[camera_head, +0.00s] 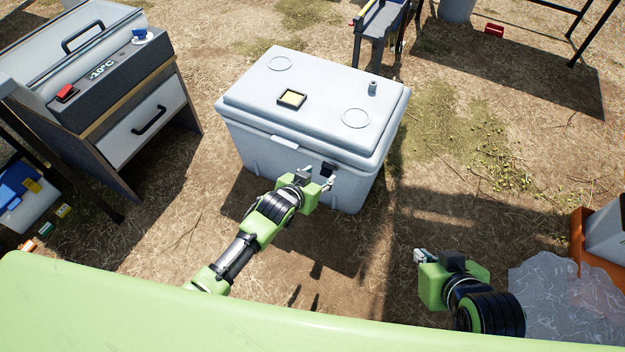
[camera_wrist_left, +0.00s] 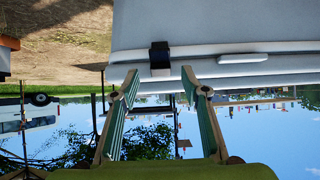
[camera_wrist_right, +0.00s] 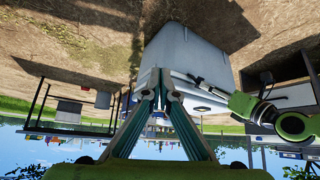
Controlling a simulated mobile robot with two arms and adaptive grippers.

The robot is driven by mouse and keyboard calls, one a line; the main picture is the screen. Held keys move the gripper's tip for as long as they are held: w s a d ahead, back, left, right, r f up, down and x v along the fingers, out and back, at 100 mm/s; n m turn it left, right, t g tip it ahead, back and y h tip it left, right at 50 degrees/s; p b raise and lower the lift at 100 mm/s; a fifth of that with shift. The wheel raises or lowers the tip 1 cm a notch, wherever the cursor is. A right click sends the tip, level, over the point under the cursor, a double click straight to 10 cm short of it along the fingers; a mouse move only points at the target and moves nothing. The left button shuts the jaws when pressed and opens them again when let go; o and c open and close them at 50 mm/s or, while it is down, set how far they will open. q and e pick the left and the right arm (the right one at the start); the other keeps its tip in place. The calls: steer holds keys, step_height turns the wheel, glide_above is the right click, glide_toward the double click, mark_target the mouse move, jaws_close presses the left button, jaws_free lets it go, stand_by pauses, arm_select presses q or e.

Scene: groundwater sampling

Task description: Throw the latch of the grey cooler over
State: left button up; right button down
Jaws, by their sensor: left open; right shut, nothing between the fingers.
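The grey cooler (camera_head: 306,108) stands on the ground with its lid down. Its black latch (camera_head: 328,168) is on the front face near the right end, at the lid seam. In the left wrist view the latch (camera_wrist_left: 160,55) is upside down, ahead of the fingers and roughly between their lines. My left gripper (camera_head: 317,180) is open at the cooler's front, close by the latch; contact cannot be told. It also shows in the left wrist view (camera_wrist_left: 159,80). My right gripper (camera_head: 420,255) is shut and empty, well right of the cooler, and shows in the right wrist view (camera_wrist_right: 150,85).
A freezer cabinet (camera_head: 110,75) with a drawer stands at the left. A metal-legged stand (camera_head: 380,25) is behind the cooler. A translucent sheet or bag (camera_head: 560,300) and an orange-edged bin (camera_head: 600,240) lie at the right. Dry ground right of the cooler is clear.

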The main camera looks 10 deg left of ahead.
arm_select(q)
steer(key=shift+v, duration=2.1)
